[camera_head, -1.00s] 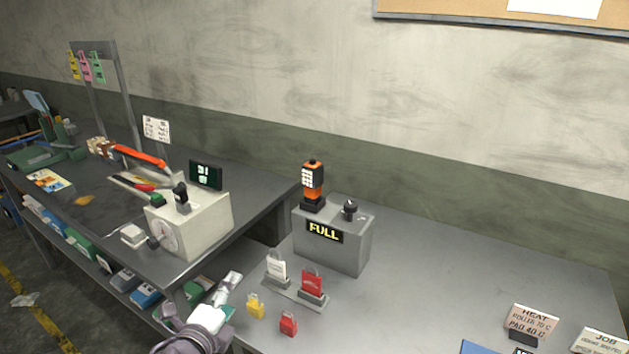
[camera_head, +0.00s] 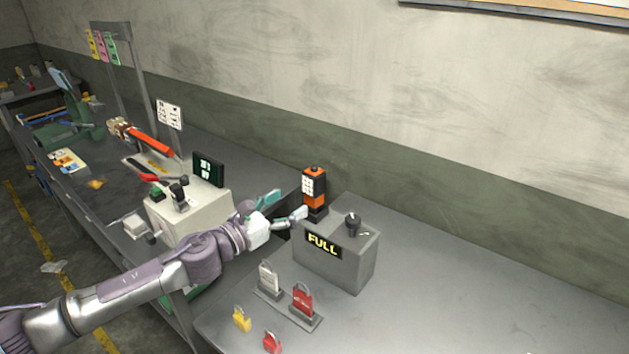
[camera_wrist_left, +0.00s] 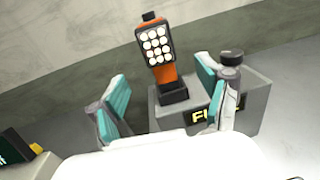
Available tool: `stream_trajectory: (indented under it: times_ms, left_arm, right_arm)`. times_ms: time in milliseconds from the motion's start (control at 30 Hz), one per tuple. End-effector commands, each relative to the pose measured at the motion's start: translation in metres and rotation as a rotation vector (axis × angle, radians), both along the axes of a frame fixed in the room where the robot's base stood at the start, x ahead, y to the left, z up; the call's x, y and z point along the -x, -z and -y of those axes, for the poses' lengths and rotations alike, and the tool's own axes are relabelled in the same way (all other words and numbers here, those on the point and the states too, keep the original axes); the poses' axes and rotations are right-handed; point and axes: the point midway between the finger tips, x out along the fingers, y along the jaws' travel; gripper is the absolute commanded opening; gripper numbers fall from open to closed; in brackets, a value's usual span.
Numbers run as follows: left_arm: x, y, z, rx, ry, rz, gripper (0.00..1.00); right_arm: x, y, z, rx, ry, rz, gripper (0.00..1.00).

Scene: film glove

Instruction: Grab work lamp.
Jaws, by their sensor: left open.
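The work lamp (camera_head: 314,190) is orange and black with a panel of round white lights. It stands upright on the grey box marked FULL (camera_head: 350,262). My left gripper (camera_head: 286,204) is open, just left of the lamp in the head view. In the left wrist view the lamp (camera_wrist_left: 158,52) stands beyond and between the two teal-padded fingers (camera_wrist_left: 170,98), with its black base lowest. I see no finger closed on it. My right gripper is not in view.
A black knob (camera_head: 353,222) sits on the box beside the lamp. Red (camera_head: 303,300) and white (camera_head: 268,277) padlocks stand in front. A cream machine (camera_head: 205,208) with a dark display is at left. The bench at right is clear.

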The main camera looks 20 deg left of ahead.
Motion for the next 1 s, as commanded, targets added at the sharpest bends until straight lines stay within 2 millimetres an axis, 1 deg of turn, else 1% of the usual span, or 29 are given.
stream_trajectory:
  times_ms: [33,133,300,400,533,600,700,800,967,1000]
  left_arm:
    - [-0.009,-0.006,0.005,0.003,0.001,0.002,0.77]
    - [-0.022,-0.003,0.011,0.004,0.000,0.000,0.77]
    - [-0.031,-0.002,0.016,0.002,0.001,0.000,0.77]
    - [-0.041,-0.005,0.020,0.005,0.000,-0.001,0.77]
    - [-0.059,-0.008,0.029,0.006,0.000,-0.002,0.77]
    - [-0.067,-0.006,0.033,0.004,0.000,-0.001,0.77]
    - [-0.074,-0.004,0.036,0.004,0.001,-0.002,0.77]
    - [-0.076,-0.003,0.037,0.001,0.000,-0.002,0.77]
    - [-0.076,-0.002,0.037,0.002,0.000,-0.001,0.77]
    - [-0.076,-0.002,0.037,0.002,0.000,-0.001,0.72]
  right_arm:
    - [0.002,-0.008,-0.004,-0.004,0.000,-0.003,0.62]
    - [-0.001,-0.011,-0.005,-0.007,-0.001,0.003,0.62]
    - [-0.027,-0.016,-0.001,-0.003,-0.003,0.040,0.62]
    - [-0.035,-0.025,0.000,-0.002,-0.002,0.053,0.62]
    - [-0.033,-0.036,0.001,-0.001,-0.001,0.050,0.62]
    - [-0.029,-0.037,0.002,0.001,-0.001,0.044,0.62]
    - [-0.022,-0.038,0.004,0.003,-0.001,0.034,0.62]
    - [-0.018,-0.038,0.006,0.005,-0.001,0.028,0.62]
    - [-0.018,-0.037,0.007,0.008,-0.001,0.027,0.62]
    - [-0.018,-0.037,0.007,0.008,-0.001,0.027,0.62]
